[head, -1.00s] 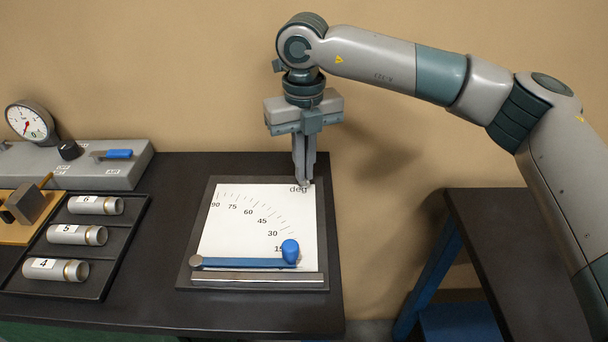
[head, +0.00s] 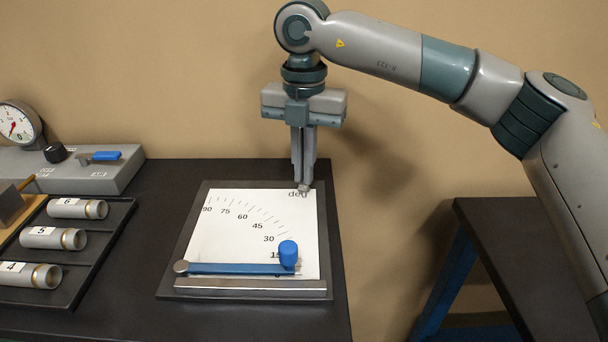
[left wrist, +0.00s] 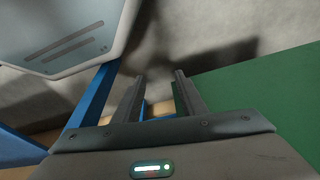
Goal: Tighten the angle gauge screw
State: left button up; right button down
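The angle gauge is a dark board (head: 340,250) with a white degree scale (head: 225,240) on the table. Its blue arm (head: 235,268) lies near the bottom, below the 15 mark and close to a metal strip (head: 250,284). A blue knob screw (head: 288,252) stands on the arm's right end; a round grey pivot (head: 181,267) is at the left end. My right gripper (head: 304,190) points down over the scale's upper right corner by the "deg" label, apart from the knob. Its fingers look closed together with nothing between. My left gripper (left wrist: 158,76) is open and empty.
Left of the gauge, a black tray (head: 95,262) holds numbered cylinders (head: 55,238). Behind it is a grey unit (head: 120,178) with a dial (head: 17,123) and blue lever (head: 105,155). A second dark table (head: 500,250) stands at right, across a gap.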

pick_arm(q)
jog(key=shift+w+b+v, duration=0.15)
jog(key=shift+b+v, duration=0.1)
jog(key=shift+v, duration=0.8)
jog(key=shift+w+b+v, duration=0.1)
jog(key=shift+b+v, duration=0.15)
jog(key=shift+v, duration=0.85)
pick_arm(e)
jog(key=shift+r+m, duration=0.25)
jog(key=shift+m, duration=0.55)
jog(key=c, duration=2)
grip_release()
jog(key=shift+f, duration=0.1)
pick_arm(q)
jog(key=shift+f, duration=0.3)
pick_arm(e)
notch_tip(320, 180, up, 17)
jog(key=shift+r, duration=0.2)
